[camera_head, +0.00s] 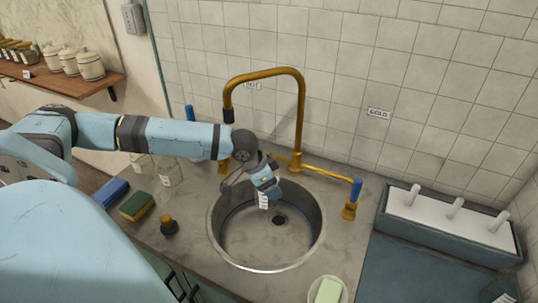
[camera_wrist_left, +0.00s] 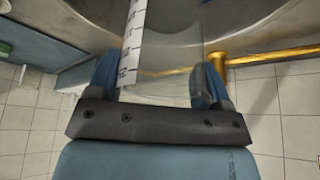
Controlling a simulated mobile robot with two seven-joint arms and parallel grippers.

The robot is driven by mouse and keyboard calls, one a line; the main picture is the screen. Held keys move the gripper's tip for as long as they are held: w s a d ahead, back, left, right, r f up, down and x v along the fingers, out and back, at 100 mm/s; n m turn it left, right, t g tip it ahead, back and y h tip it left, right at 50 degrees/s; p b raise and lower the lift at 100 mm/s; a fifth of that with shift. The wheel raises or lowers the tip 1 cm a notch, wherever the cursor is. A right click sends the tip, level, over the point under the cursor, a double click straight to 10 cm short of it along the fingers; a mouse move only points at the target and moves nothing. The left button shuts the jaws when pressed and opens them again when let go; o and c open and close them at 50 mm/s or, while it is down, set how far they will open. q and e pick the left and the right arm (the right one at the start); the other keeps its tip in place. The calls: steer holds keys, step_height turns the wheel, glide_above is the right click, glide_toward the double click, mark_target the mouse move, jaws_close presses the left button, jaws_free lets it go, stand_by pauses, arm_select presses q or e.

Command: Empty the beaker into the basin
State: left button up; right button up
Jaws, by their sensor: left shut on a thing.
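My left gripper (camera_head: 265,186) reaches in from the left and is over the basin (camera_head: 244,252), a round steel sink set in the grey counter. It is shut on the beaker (camera_head: 263,201), clear glass with a white graduated strip. In the left wrist view the beaker (camera_wrist_left: 165,88) sits between the two fingers of the gripper (camera_wrist_left: 155,84), with the sink's metal wall beyond it. In the head view the beaker is mostly lost against the sink, so its tilt and any liquid in it cannot be told. My right gripper is not in view.
A brass faucet (camera_head: 300,115) arches behind the basin, with a blue-handled tap (camera_head: 352,196) at right. A sponge (camera_head: 137,206), a dark stopper (camera_head: 169,226) and glass bottles (camera_head: 169,172) stand left. A soap dish (camera_head: 343,293) is in front; a white-pegged rack (camera_head: 450,222) is right.

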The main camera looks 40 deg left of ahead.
arm_select(q)
steer(key=t+h, duration=0.1)
steer(key=t+h+p, duration=0.1)
steer(key=h, duration=0.1)
steer(key=shift+a+r, duration=0.1)
steer(key=shift+r, duration=0.2)
steer(key=shift+f+n+h, duration=0.15)
steer(key=shift+n+h, duration=0.15)
steer(key=shift+h, duration=0.1)
steer(key=shift+t+h, duration=0.3)
steer(key=shift+t, duration=0.1)
steer(key=shift+r, duration=0.2)
stand_by(0.4)
